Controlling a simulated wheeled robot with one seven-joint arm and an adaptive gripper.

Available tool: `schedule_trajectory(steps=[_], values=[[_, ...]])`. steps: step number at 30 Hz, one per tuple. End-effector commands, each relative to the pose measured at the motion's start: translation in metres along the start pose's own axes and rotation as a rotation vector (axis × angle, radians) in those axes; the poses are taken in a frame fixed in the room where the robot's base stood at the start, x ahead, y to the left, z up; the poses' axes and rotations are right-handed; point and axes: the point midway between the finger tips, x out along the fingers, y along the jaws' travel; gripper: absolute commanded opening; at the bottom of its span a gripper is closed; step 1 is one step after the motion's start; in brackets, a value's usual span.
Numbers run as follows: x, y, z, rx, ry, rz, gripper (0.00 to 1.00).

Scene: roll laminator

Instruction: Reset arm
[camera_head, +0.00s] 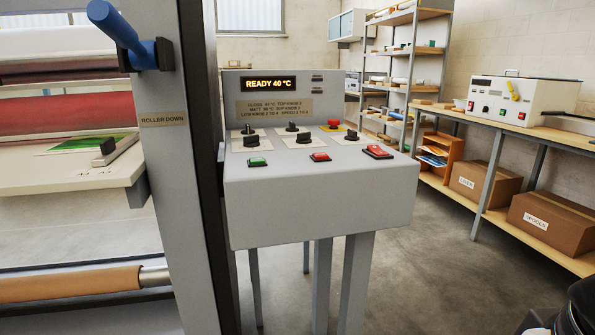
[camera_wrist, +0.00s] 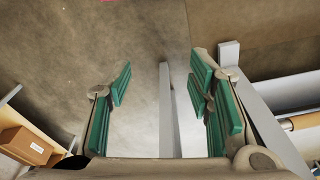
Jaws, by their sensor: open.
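My gripper (camera_wrist: 162,90) shows in the wrist view with its green-padded fingers spread wide apart. It is open and nothing is between the pads except the view of the floor and a grey leg beyond. In the head view only a dark piece of my arm shows at the bottom right corner, and the gripper itself is out of that view. The blue-handled lever (camera_head: 125,35) is at the upper left, above the "ROLLER DOWN" label (camera_head: 163,119).
The laminator's bed (camera_head: 80,180) and rollers fill the left side. A bench (camera_head: 500,135) with a white machine (camera_head: 520,98) runs along the right, with cardboard boxes (camera_head: 485,182) on its lower shelf. Open grey floor (camera_head: 420,270) lies between console and bench.

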Motion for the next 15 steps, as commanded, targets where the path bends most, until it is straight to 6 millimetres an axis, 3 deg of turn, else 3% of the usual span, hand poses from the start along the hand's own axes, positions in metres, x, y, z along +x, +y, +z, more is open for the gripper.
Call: schedule_trajectory(steps=[1, 15], values=[[-0.022, 0.000, -0.002, -0.001, 0.011, 0.000, 0.47], [-0.138, 0.001, -0.016, -0.014, 0.124, -0.001, 0.47]])
